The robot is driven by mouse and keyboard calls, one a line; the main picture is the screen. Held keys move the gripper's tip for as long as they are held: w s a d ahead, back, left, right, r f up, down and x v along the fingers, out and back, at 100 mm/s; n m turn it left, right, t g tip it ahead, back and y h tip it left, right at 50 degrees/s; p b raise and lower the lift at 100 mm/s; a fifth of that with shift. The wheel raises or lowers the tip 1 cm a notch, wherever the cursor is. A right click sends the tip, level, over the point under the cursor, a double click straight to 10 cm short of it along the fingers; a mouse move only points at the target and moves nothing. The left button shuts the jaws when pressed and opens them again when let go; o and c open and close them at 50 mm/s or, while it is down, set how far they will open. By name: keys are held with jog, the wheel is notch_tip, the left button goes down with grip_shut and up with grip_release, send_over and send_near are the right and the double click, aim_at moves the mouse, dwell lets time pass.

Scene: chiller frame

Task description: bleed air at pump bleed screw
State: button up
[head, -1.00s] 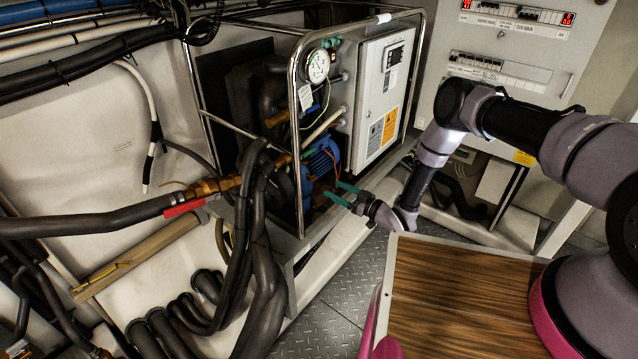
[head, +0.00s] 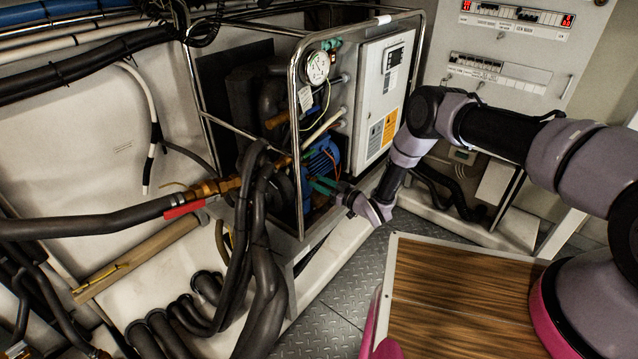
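The blue pump (head: 321,160) sits low inside the chiller's tubular frame, behind the front upright. My gripper (head: 322,184) has teal fingers and reaches in from the right at the pump's lower front. Two fingers show with a narrow gap between them, and their tips are close to or overlapping the pump's lower part. The bleed screw cannot be made out; it is too small or hidden behind the fingers. I cannot tell whether the fingers touch anything.
The metal frame (head: 297,130) surrounds the pump. A pressure gauge (head: 317,67) and a white control box (head: 381,92) sit above it. Thick black hoses (head: 259,230) and a red-handled valve (head: 184,208) are to the left. Checker-plate floor (head: 345,290) lies clear below.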

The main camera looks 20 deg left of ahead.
jog(key=shift+n, duration=0.3)
grip_shut()
jog(key=n, duration=0.4)
jog(key=shift+n, duration=0.3)
jog(key=n, duration=0.5)
jog(key=shift+f+n, duration=0.1)
jog(key=shift+n, duration=0.2)
jog(key=o, duration=1.1)
grip_release()
jog(key=v, duration=1.1)
